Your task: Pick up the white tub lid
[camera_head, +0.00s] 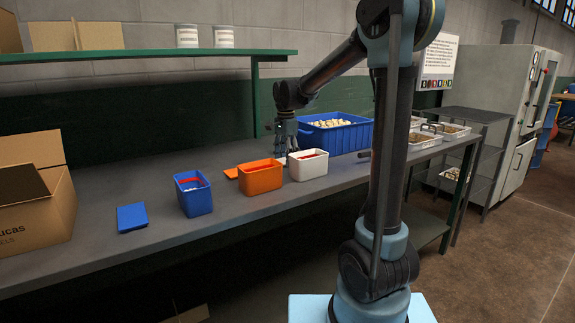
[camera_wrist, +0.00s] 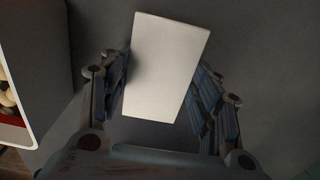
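The white tub lid (camera_wrist: 165,65) is a plain pale rectangle, lying slightly turned on the grey table in the wrist view. My gripper (camera_wrist: 161,80) is over it, with one finger on each side. The fingers are spread apart and look open; small gaps to the lid's long edges are hard to judge. The lid is mostly hidden there. The white tub's rim also shows at the left of the wrist view (camera_wrist: 48,70).
An orange tub (camera_head: 260,180) with an orange lid (camera_head: 231,173) and a blue tub (camera_head: 198,198) with a blue lid (camera_head: 132,217) stand to the left. A large blue crate (camera_head: 345,140) is close right of my gripper. A green shelf (camera_head: 150,55) hangs above.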

